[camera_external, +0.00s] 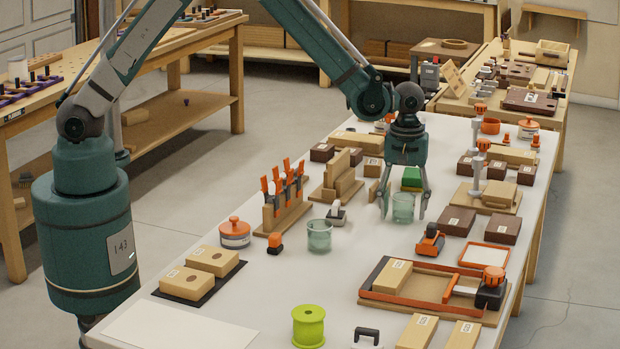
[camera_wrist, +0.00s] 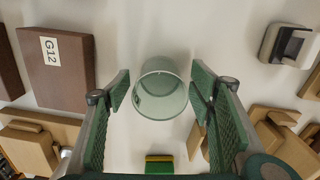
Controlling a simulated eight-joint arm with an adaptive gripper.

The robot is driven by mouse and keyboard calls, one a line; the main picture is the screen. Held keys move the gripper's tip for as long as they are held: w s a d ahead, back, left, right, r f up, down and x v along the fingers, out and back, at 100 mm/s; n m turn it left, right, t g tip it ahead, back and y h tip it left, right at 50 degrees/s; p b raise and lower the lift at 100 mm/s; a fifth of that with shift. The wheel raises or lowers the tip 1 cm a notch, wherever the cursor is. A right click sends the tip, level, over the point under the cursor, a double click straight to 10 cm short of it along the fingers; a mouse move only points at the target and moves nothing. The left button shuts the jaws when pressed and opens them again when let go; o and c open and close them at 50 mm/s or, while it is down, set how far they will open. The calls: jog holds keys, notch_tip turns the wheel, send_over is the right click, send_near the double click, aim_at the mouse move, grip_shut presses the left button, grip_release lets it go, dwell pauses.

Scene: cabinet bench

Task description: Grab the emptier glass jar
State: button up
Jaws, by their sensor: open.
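Two clear greenish glass jars stand on the white bench top. One glass jar (camera_external: 402,209) is between the fingers of my gripper (camera_external: 403,208) in the external view. The other glass jar (camera_external: 319,236) stands to the left and nearer the camera, apart from my gripper. In the wrist view, the jar (camera_wrist: 160,92) sits between the two green finger pads of my gripper (camera_wrist: 160,95), with a gap on each side. My gripper is open and points down. A small dark mark shows inside or on this jar; I cannot tell which. The contents of the other jar are unclear.
A green block (camera_external: 411,178) lies behind the gripper. An orange-handled tool rack (camera_external: 285,205) stands left, and an orange-and-black tool (camera_external: 430,241) lies close right. A framed wooden tray (camera_external: 433,290) is nearer the camera.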

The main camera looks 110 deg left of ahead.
dwell(0.5)
jog(key=c, duration=1)
jog(key=shift+r, duration=0.15)
jog(key=shift+r+p, duration=0.6)
jog(key=shift+r, duration=4.15)
